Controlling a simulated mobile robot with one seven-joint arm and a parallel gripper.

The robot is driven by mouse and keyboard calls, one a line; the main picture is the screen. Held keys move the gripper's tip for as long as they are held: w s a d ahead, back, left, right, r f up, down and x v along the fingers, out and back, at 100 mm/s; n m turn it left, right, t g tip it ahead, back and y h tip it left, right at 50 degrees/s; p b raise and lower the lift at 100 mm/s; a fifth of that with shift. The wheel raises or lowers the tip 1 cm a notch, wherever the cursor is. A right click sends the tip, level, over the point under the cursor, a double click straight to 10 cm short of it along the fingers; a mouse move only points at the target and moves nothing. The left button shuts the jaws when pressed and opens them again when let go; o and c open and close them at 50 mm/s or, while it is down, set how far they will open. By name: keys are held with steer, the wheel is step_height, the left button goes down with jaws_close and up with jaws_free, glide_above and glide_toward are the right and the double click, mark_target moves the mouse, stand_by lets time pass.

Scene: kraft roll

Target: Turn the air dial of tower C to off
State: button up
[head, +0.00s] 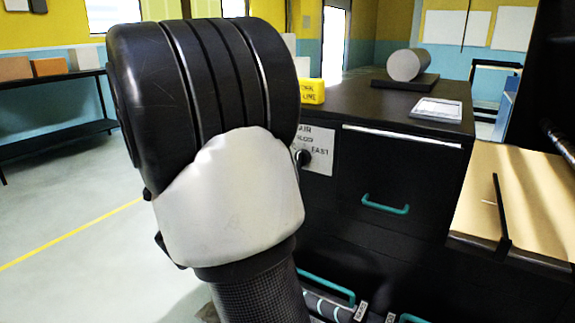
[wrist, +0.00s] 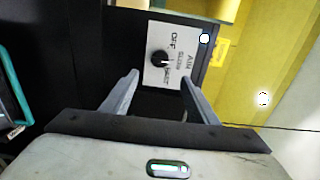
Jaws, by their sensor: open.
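The air dial (wrist: 160,59) is a round black knob on a white plate (wrist: 153,75) lettered OFF, AIR, SLOW and FAST, seen turned sideways in the wrist view. A small light mark on the knob seems to point toward SLOW; it is too small to be sure. The dial also shows in the head view (head: 304,157), on the dark cabinet's front, partly behind my arm. My gripper (wrist: 159,77) is open and empty, its fingers on either side of the dial in the picture, apparently short of it. In the head view my arm hides the gripper. No tower letter is readable.
The dark cabinet (head: 400,150) has a teal handle (head: 385,205) right of the dial. On its top are a yellow block (head: 312,91), a grey roll (head: 407,65) and a tablet-like panel (head: 436,110). Brown paper (head: 520,190) lies at right. Open floor is at left.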

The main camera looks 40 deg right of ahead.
mark_target(298, 161)
steer(key=x, duration=1.1)
steer(key=shift+w+d, duration=0.2)
steer(key=shift+d, duration=0.1)
steer(key=shift+c, duration=0.4)
steer(key=c, duration=1)
steer(key=shift+o, duration=0.2)
